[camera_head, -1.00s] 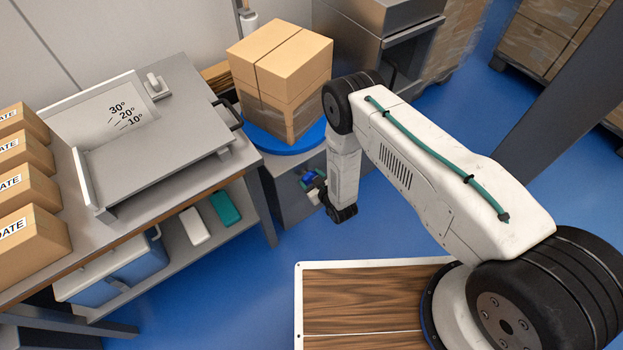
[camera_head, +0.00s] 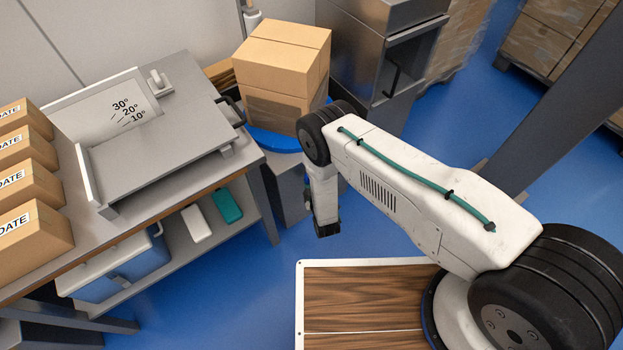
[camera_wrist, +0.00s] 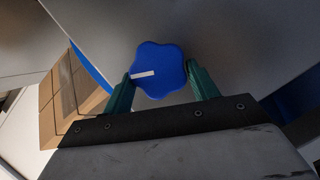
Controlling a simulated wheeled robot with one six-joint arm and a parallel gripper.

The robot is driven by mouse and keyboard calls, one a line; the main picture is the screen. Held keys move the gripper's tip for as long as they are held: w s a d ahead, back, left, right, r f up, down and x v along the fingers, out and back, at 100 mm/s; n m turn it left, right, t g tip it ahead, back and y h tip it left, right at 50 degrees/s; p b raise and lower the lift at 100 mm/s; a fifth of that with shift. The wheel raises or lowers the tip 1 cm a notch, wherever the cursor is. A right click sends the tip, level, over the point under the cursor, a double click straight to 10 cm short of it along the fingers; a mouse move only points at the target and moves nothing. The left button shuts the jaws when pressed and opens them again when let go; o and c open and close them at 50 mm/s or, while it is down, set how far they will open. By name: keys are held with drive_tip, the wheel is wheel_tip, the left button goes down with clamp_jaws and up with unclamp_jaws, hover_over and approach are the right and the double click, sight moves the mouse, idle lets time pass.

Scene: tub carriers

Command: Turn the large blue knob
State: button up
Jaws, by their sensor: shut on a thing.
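The large blue knob (camera_wrist: 165,57) has a lobed edge and a white pointer line, which points left and slightly down in the wrist view. It sits on a grey metal face. My gripper (camera_wrist: 160,75) has its two green fingers on opposite sides of the knob, shut on it. In the head view my arm's wrist hangs in front of the grey cabinet (camera_head: 291,199) under the carton. The knob and my fingers are hidden there.
A carton (camera_head: 275,65) stands on a blue round disc (camera_head: 272,141) on top of the cabinet. A workbench with a tilting plate (camera_head: 160,150) and labelled boxes (camera_head: 30,232) is at left. Blue floor (camera_head: 245,285) is clear in front of the cabinet.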

drive_tip(key=n+t, duration=0.1)
drive_tip(key=n, duration=0.3)
drive_tip(key=shift+f+t, duration=0.35)
drive_tip(key=shift+t, duration=0.05)
idle(0.4)
drive_tip(key=o, duration=1)
drive_tip(key=shift+v, duration=3.9)
drive_tip(key=shift+a, duration=0.1)
